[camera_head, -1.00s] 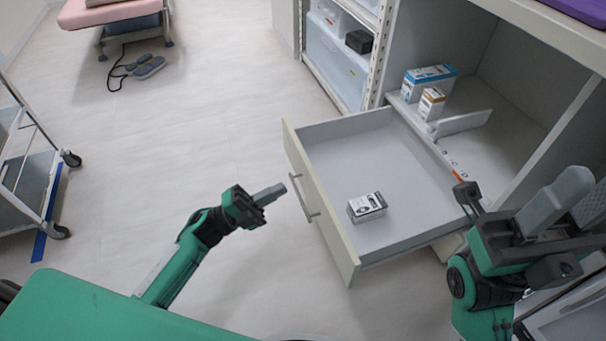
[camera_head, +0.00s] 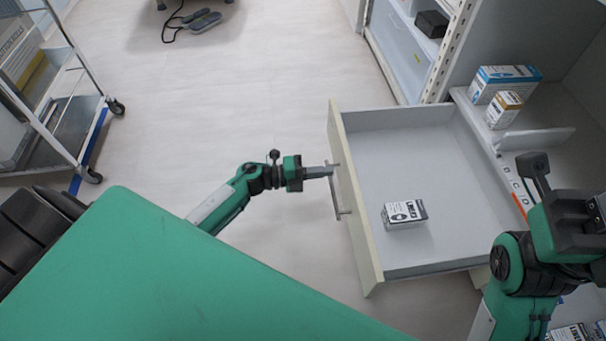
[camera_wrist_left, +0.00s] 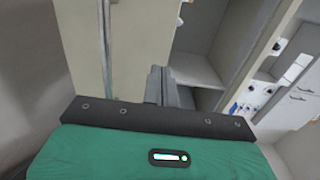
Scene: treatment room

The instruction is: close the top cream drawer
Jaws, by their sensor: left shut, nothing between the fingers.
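The top cream drawer (camera_head: 357,215) is pulled well out of the cabinet, its front facing left with a bar handle (camera_head: 338,196) on it. A small black-and-white box (camera_head: 405,214) lies inside on the drawer floor. My left gripper (camera_head: 331,171) is shut and empty, its fingertips at the drawer front beside the upper end of the handle. I cannot tell whether they touch. In the left wrist view the shut fingers (camera_wrist_left: 160,87) point towards the cream front (camera_wrist_left: 83,45). My right gripper (camera_head: 535,172) is at the right, over the cabinet side; its finger state is unclear.
Blue-and-white and orange-and-white boxes (camera_head: 503,108) stand on a shelf behind the drawer. A wheeled trolley (camera_head: 72,125) is at the left. The floor (camera_head: 230,100) left of the drawer is clear.

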